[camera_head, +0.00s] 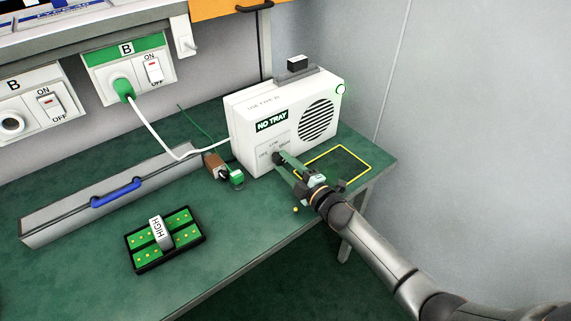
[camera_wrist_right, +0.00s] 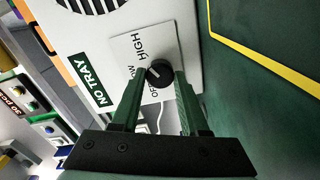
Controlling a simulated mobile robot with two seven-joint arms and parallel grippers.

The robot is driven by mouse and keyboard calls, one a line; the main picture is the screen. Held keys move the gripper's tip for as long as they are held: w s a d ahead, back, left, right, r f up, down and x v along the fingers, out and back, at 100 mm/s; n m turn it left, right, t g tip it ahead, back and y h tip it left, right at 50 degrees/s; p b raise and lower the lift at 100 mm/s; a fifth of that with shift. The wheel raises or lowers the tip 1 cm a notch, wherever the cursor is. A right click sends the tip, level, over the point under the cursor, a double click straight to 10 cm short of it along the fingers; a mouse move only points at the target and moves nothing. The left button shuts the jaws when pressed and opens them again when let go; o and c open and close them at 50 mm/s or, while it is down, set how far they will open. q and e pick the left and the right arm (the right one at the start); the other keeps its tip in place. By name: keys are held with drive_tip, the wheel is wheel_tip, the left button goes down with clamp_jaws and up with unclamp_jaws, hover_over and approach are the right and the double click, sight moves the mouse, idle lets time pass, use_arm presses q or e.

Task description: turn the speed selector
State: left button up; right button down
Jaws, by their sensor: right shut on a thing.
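The speed selector is a round black knob (camera_wrist_right: 158,72) on a light label plate on the front of a white machine (camera_head: 252,151). The plate is marked OFF, LOW and HIGH. A pale mark shows on the knob, but I cannot tell surely which word it points at. My right gripper (camera_head: 278,157) reaches the knob from the front, and its green fingers lie on either side of it, shut on it. In the right wrist view the fingers (camera_wrist_right: 160,82) flank the knob. In the head view the gripper partly hides the knob. My left gripper is not in view.
A yellow-outlined rectangle (camera_head: 365,174) marks the green table right of the machine. A black tray (camera_head: 137,262) with a HIGH label stands front left, by a grey case (camera_head: 60,232) with a blue handle. A white cable (camera_head: 160,138) runs to a wall socket (camera_head: 130,70).

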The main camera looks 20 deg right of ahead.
drive_tip(key=shift+c, duration=2.1)
unclamp_jaws()
drive_tip(key=p+v, duration=0.1)
drive_tip(key=v, duration=1.1)
drive_tip(key=shift+s, duration=0.25)
